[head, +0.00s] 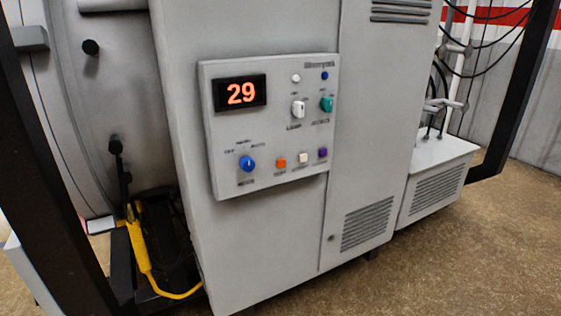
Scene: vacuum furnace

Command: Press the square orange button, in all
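The square orange button (281,163) is on the lower part of a light grey control panel (270,118), on the front of a grey cabinet. It sits between a blue round knob (247,163) on its left and a cream square button (303,158) on its right. A purple square button (323,153) is further right. Nothing covers the orange button. Neither my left gripper nor my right gripper shows in the head view.
A red display (240,93) reads 29. A white knob (298,108) and a teal knob (326,103) are above the buttons. A dark post (50,190) stands at the left, near a yellow handle (138,246).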

